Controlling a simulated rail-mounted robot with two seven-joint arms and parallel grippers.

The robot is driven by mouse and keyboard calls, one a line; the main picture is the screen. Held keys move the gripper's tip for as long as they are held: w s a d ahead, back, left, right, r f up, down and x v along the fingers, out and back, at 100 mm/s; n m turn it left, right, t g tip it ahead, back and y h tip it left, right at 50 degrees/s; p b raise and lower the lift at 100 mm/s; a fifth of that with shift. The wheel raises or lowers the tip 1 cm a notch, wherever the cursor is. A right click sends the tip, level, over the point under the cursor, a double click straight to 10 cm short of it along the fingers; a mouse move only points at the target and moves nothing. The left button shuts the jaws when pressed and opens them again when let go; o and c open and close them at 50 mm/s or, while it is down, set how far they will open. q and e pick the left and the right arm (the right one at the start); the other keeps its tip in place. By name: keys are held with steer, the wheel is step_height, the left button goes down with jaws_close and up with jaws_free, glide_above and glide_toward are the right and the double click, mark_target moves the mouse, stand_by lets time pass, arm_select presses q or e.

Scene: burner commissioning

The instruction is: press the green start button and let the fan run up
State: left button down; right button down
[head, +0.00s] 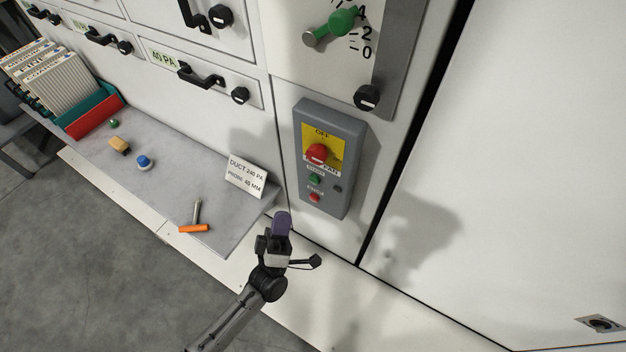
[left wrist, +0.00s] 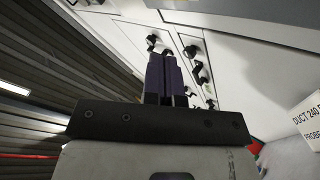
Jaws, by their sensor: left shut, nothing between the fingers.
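The grey fan control box (head: 328,160) is on the cabinet front in the head view. It carries a red rotary knob (head: 317,153) on a yellow plate, with OFF above it. Below are the green start button (head: 314,180) and a red button (head: 314,197). A small dark round spot (head: 338,188) sits to their right. My left gripper (head: 282,222) is shut and empty, below and left of the box, apart from the buttons. Its closed fingers (left wrist: 165,78) also show in the left wrist view, where the box is not seen. My right gripper is not in view. The fan is not seen.
A grey shelf (head: 185,190) at left holds a DUCT 240 PA card (head: 247,177), an orange-handled tool (head: 194,228), a blue-topped knob (head: 145,162) and binders (head: 60,80). Above the box is a green-handled lever (head: 342,22). A white panel (head: 500,170) fills the right.

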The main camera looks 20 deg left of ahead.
mark_target(314, 180)
arm_select(q)
steer(key=w+d+b, duration=0.2)
steer(key=w+b, duration=0.1)
steer(key=w, duration=0.5)
steer(key=shift+w+b, duration=0.2)
steer(key=shift+b, duration=0.2)
steer(key=shift+d, duration=0.1)
stand_by(0.9)
stand_by(0.8)
steer(key=shift+w, duration=0.1)
steer(key=shift+w+d, duration=0.1)
steer(key=shift+w, duration=0.2)
stand_by(0.4)
